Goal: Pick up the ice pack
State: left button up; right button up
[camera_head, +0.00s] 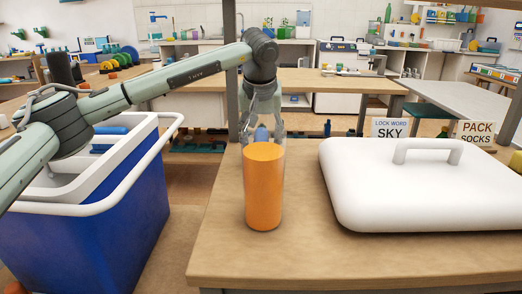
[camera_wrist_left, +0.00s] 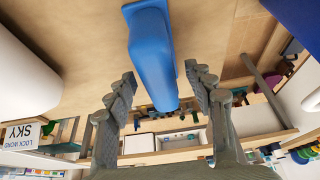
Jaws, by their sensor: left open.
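A smooth blue object, apparently the ice pack (camera_wrist_left: 150,48), stands on the wooden table in the left wrist view. Its narrow end points between the fingers of my left gripper (camera_wrist_left: 165,85), which is open, with a gap on both sides. In the head view only the top of this blue object (camera_head: 262,133) shows. The rest is hidden behind a clear tumbler of orange liquid (camera_head: 263,188). My left gripper (camera_head: 262,128) hangs fingers down just behind the tumbler there. My right gripper is not in view.
A white lid with a handle (camera_head: 420,190) covers the table's right side. A blue cooler (camera_head: 100,225) with white rim stands open at left, with blue pieces (camera_head: 112,130) inside. Two signs, SKY (camera_head: 391,130) and PACK SOCKS (camera_head: 477,133), stand behind. The tabletop's front is clear.

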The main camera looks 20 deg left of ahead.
pick_arm(q)
jog(key=shift+f, duration=0.25)
dwell(0.3)
grip_shut()
